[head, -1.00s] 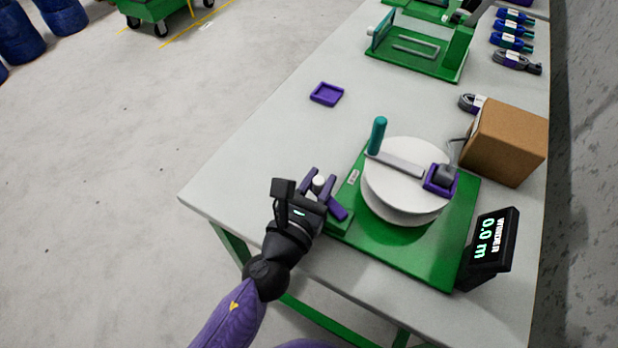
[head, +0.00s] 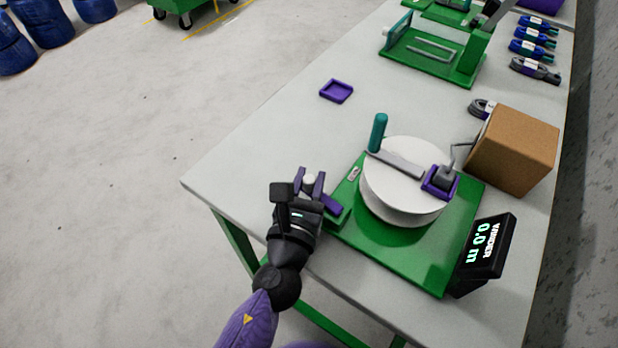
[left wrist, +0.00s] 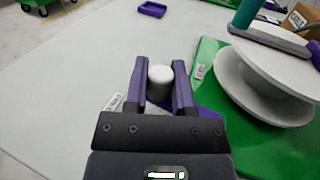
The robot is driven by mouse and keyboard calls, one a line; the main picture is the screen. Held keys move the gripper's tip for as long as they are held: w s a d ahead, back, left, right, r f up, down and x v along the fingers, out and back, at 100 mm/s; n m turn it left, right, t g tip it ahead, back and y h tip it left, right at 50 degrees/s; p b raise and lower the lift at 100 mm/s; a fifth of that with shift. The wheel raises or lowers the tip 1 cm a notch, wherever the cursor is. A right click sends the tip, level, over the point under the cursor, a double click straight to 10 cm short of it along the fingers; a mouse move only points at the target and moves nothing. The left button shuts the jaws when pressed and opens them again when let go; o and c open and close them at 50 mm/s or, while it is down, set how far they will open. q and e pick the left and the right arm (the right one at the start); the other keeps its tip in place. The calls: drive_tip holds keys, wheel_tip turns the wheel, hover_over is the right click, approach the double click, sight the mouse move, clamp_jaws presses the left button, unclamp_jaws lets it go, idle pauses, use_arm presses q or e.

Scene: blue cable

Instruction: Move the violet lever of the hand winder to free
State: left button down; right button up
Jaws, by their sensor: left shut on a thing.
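The hand winder has a green base (head: 400,250), a white drum (head: 400,190) and a crank arm with a teal handle (head: 378,132). Its violet lever (head: 331,204) is at the base's left corner, with a white knob (head: 308,181) at its end. My left gripper (head: 312,184) is shut on the white knob of the lever. In the left wrist view the knob (left wrist: 161,78) sits between the two violet fingers (left wrist: 158,90), and part of the violet lever (left wrist: 207,111) shows beside the right finger. My right gripper is in neither view.
A black display (head: 482,250) reading 0.0 m stands at the winder's right. A cardboard box (head: 515,150) is behind it. A small violet tray (head: 337,91) lies on the table (head: 250,165). Another green device (head: 430,60) and several cable coils are farther back.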

use_arm(q)
drive_tip(key=shift+c, duration=2.3)
unclamp_jaws()
drive_tip(key=shift+s, duration=0.1)
